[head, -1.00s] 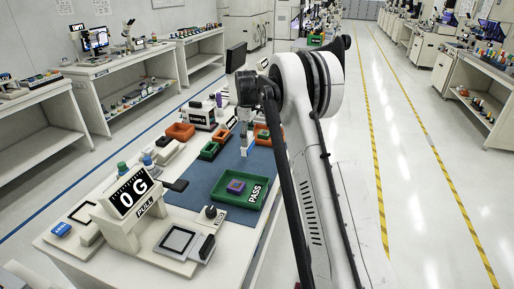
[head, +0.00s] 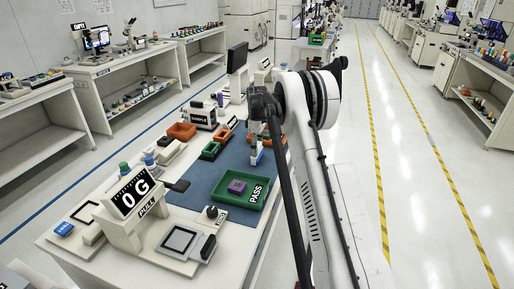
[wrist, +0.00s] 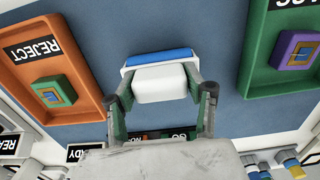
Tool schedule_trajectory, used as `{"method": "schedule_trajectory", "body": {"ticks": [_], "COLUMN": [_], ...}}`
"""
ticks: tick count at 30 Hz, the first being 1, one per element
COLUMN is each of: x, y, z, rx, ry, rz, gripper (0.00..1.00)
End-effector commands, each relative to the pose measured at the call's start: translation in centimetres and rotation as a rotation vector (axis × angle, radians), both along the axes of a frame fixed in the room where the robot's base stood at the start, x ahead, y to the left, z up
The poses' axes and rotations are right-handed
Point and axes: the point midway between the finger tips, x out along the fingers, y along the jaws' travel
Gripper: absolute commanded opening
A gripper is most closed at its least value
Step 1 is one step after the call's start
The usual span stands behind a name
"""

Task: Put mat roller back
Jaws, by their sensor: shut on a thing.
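The mat roller has a white body (wrist: 160,83) and a blue roller (wrist: 160,57) along its edge. In the wrist view my gripper (wrist: 162,92) is shut on the white body, one finger at each side. The roller is over the blue mat (wrist: 205,30); I cannot tell whether it touches it. In the head view my gripper (head: 255,152) is small, over the mat beyond the green PASS tray (head: 226,199), with a hint of blue at its tip. The roller's resting place cannot be made out.
An orange REJECT tray (wrist: 84,80) with a green chip lies left of the roller in the wrist view. The PASS tray, holding a purple chip (head: 237,187), is on the other side.

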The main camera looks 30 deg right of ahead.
Motion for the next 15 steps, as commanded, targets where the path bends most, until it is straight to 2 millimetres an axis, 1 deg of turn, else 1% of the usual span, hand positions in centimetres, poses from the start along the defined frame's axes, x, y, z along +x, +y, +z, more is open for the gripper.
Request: {"method": "schedule_trajectory", "body": {"ticks": [4, 5, 8, 9, 15], "x": [-0.01, 0.01, 0.0, 0.0, -0.01], "y": [0.01, 0.01, 0.01, 0.01, 0.01], "z": [-0.45, -0.36, -0.3, -0.3, -0.28], "rx": [0.0, 0.0, 0.0, 0.0, 0.0], "ry": [0.0, 0.0, 0.0, 0.0, 0.0], "rz": [0.0, 0.0, 0.0, 0.0, 0.0], "gripper": [0.18, 0.51, 0.64, 0.66, 0.66]}}
